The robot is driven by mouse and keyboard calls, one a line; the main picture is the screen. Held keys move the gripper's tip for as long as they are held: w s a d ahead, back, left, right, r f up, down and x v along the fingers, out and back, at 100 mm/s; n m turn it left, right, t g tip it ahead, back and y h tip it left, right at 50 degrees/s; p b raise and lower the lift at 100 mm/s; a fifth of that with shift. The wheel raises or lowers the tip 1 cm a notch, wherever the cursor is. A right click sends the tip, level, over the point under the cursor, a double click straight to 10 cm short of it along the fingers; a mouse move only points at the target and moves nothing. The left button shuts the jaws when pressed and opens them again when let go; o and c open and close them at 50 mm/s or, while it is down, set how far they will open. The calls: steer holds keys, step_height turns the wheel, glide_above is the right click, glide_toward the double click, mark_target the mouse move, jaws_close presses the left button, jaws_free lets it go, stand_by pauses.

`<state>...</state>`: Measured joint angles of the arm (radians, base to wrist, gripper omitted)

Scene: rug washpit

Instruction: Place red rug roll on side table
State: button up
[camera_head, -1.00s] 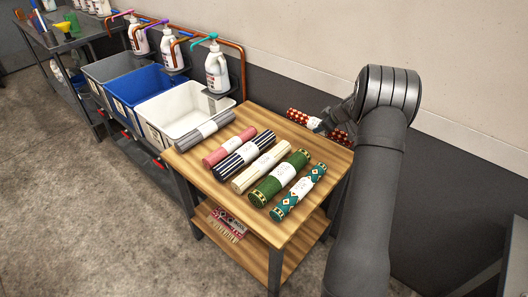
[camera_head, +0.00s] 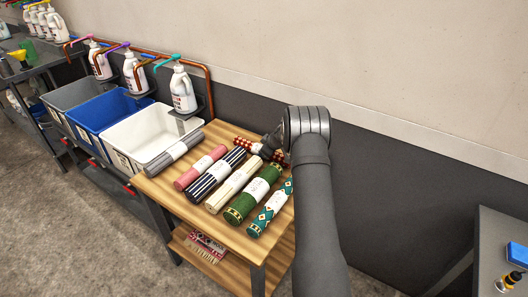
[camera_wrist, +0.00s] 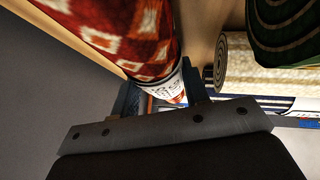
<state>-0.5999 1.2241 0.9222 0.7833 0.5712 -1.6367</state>
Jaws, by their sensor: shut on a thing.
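The red rug roll (camera_head: 243,143), patterned in red and white, is at the back edge of the wooden side table (camera_head: 213,133), partly hidden by my arm. My gripper (camera_head: 269,145) is shut on it around its white label band. In the wrist view the red roll (camera_wrist: 125,30) fills the upper left, and my gripper (camera_wrist: 165,95) has a finger on each side of the band. I cannot tell whether the roll touches the table top.
On the table lie a grey roll (camera_head: 174,153), a pink roll (camera_head: 200,167), a navy striped roll (camera_head: 216,174), a cream roll (camera_head: 235,185), a green roll (camera_head: 253,193) and a teal roll (camera_head: 270,209). White (camera_head: 140,135) and blue (camera_head: 105,119) bins stand left. The wall is close behind.

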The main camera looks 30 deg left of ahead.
steer(key=shift+f, duration=0.2)
steer(key=shift+f, duration=0.2)
steer(key=o, duration=1.2)
steer(key=shift+r, duration=0.1)
steer(key=shift+d+r, duration=0.1)
steer(key=shift+r, duration=0.05)
steer(key=v, duration=1.1)
steer(key=shift+s+d+r, duration=0.1)
steer(key=shift+d+r, duration=0.15)
steer(key=shift+r, duration=0.05)
steer(key=x, duration=1.2)
steer(key=shift+a+f, duration=0.1)
steer(key=shift+f, duration=0.1)
steer(key=shift+r, duration=1.3)
